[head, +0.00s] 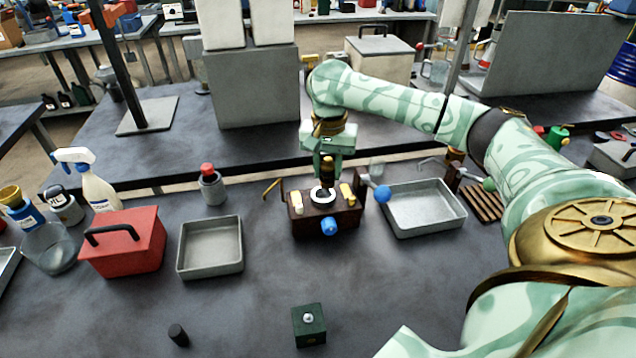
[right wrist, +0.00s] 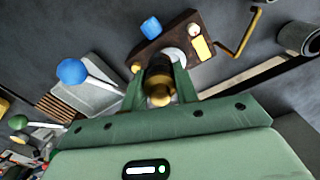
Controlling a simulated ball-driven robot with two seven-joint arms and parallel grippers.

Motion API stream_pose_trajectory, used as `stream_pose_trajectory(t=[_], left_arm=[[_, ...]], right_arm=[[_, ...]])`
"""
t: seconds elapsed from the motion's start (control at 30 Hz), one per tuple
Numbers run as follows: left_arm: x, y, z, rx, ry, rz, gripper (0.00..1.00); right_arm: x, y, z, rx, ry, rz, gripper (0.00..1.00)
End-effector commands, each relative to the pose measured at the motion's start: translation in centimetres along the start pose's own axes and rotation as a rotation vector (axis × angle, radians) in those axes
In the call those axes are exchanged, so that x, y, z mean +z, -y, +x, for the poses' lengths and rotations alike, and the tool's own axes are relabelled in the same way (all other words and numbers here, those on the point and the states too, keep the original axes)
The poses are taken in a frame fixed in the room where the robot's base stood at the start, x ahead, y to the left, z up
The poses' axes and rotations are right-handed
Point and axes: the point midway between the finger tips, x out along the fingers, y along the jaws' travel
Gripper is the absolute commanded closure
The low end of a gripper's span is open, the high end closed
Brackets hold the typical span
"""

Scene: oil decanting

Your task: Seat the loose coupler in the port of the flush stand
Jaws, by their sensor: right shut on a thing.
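The flush stand (head: 345,216) is a dark brown block in the middle of the table. Its port (head: 323,195) is a white ring on the top face. My right gripper (head: 327,168) points down over the port, shut on the coupler (head: 327,180), a small dark and brass piece. In the right wrist view, the coupler (right wrist: 160,82) sits between the fingers (right wrist: 160,92), with the stand (right wrist: 200,22) and part of the pale ring (right wrist: 172,55) behind it. The coupler's lower end is at or just over the ring; I cannot tell whether it has entered. My left gripper is out of view.
A blue knob (head: 329,227) is on the stand's front, with a blue ball-ended lever (head: 382,194) to its right. Metal trays stand left (head: 210,273) and right (head: 428,232). A red toolbox (head: 150,252) and dark green block (head: 298,328) are nearby. The front table is mostly clear.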

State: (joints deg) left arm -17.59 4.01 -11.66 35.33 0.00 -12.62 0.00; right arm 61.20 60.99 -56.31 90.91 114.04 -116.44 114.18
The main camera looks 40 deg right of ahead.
Motion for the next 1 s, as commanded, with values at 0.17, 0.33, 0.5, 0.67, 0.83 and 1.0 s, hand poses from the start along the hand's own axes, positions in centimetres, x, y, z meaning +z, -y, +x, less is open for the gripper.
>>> stream_pose_trajectory(t=[0.17,0.33,0.5,0.67,0.83,1.0], left_arm=[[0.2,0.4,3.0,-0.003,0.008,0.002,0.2],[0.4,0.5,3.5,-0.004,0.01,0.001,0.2],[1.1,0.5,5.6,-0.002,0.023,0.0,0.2],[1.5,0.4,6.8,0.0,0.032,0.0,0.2],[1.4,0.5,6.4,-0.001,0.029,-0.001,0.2],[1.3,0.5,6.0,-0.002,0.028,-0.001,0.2]], right_arm=[[-2.2,1.1,3.9,0.005,0.004,0.0,0.94],[-3.0,1.4,4.5,0.003,0.001,-0.002,0.94],[-3.6,1.6,7.2,0.007,0.003,-0.002,0.94],[-3.6,1.6,8.5,0.005,0.0,-0.003,0.93],[-3.6,1.6,8.1,0.004,-0.002,-0.003,0.94],[-3.6,1.6,8.2,0.004,-0.001,-0.003,0.68]])
